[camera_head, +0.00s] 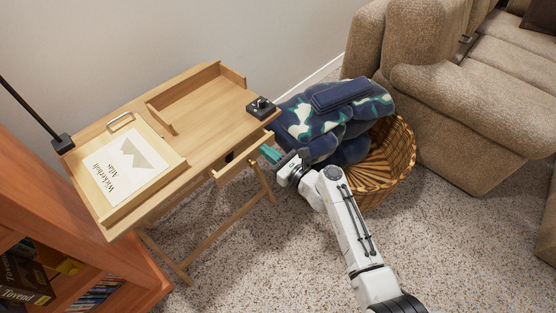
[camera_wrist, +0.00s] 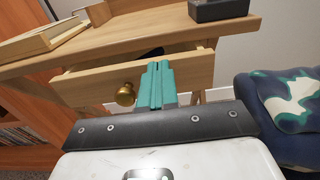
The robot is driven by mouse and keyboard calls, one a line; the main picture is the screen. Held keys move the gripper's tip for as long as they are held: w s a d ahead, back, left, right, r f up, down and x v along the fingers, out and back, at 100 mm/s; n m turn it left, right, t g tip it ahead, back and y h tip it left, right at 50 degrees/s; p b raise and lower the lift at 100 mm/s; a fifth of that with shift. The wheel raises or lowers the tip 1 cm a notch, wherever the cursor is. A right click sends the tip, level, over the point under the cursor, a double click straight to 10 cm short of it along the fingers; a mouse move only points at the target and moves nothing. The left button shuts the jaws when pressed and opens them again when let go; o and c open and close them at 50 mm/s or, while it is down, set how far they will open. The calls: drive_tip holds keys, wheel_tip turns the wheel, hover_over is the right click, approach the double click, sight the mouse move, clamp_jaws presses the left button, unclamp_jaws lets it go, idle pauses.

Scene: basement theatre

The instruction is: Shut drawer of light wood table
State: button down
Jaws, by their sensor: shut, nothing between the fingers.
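The light wood table (camera_head: 200,110) stands against the wall, and its tabletop edge also shows in the wrist view (camera_wrist: 130,38). Its drawer (camera_head: 235,163) is pulled partly out, with a gap behind its front and something dark inside. In the wrist view the drawer front (camera_wrist: 95,88) carries a round brass knob (camera_wrist: 125,94) left of my fingers. My gripper (camera_head: 268,152) has its teal fingers shut together and empty. The fingertips (camera_wrist: 158,70) overlap the drawer front's right part; I cannot tell whether they touch it.
A wicker basket (camera_head: 385,165) with blue patterned cloth (camera_head: 335,120) stands close right of the drawer. An orange wooden bookcase (camera_head: 60,240) is at left, a brown sofa (camera_head: 465,110) at right.

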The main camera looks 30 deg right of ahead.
drive_tip(key=shift+w+a, duration=0.1)
drive_tip(key=shift+w, duration=0.2)
drive_tip(key=x, duration=0.2)
drive_tip(key=shift+w+a+b, duration=0.1)
drive_tip(key=shift+w+b, duration=0.15)
drive_tip(key=shift+b, duration=0.1)
